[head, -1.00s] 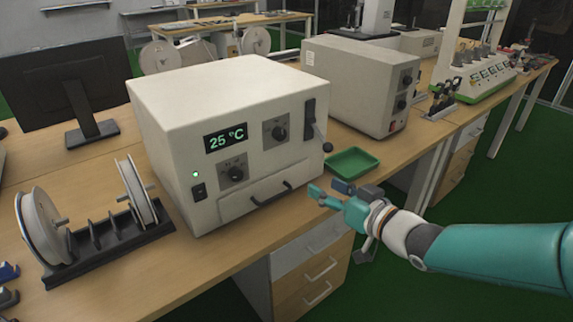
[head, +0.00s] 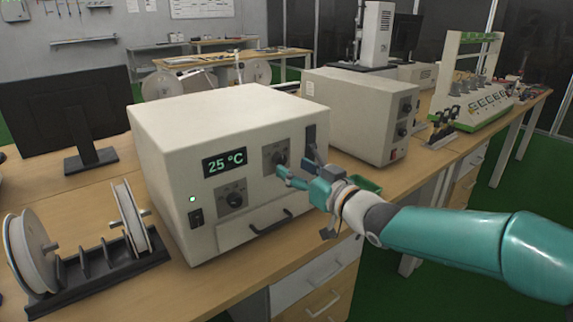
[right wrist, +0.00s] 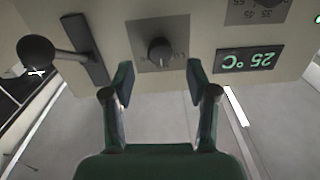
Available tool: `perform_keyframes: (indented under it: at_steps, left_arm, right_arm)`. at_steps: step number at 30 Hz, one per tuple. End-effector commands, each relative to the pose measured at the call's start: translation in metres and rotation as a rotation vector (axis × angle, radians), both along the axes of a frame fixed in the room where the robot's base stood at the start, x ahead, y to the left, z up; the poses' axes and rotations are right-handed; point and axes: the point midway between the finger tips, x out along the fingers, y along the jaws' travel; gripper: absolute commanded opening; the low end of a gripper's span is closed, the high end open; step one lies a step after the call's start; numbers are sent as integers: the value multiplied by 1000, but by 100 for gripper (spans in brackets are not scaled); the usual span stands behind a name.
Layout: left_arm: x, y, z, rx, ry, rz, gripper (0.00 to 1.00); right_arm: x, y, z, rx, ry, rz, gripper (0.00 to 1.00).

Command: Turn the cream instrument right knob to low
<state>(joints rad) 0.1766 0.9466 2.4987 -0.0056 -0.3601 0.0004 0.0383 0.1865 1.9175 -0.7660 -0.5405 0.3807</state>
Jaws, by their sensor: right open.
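The cream instrument (head: 190,120) stands on the wooden bench, its display (head: 224,162) reading 25 °C. Its right knob (head: 279,158) is dark on a grey plate; it also shows in the right wrist view (right wrist: 160,52), where the picture is upside down. Its left knob (head: 235,199) sits lower, below the display. My right gripper (head: 296,169) is in front of the right knob, fingers apart. In the right wrist view the gripper (right wrist: 159,82) is open, with the knob beyond and between its fingertips, apparently not touched. My left gripper is not in view.
A lever with a dark ball (right wrist: 36,50) is beside the right knob. A drawer handle (head: 272,222) is below. A second cream device (head: 360,110) stands to the right, a spool rack (head: 88,262) to the left.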

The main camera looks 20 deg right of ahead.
Motion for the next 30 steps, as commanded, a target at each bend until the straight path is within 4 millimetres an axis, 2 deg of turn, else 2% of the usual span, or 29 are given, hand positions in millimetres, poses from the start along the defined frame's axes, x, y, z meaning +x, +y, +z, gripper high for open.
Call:
perform_keyframes:
  at_steps: [3, 7, 19, 27, 30]
  left_arm:
    - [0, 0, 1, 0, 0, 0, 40]
    - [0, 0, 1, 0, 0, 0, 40]
    - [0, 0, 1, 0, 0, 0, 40]
    - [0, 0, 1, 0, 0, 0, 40]
    - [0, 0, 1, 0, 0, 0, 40]
  right_arm:
    - [18, 7, 0, -1, 1, 1, 58]
    - [31, 11, 0, -1, 0, 0, 58]
    - [37, 13, 0, -1, 0, -2, 58]
    - [37, 12, 0, -1, 0, -2, 13]
    - [37, 12, 0, -1, 0, -2, 0]
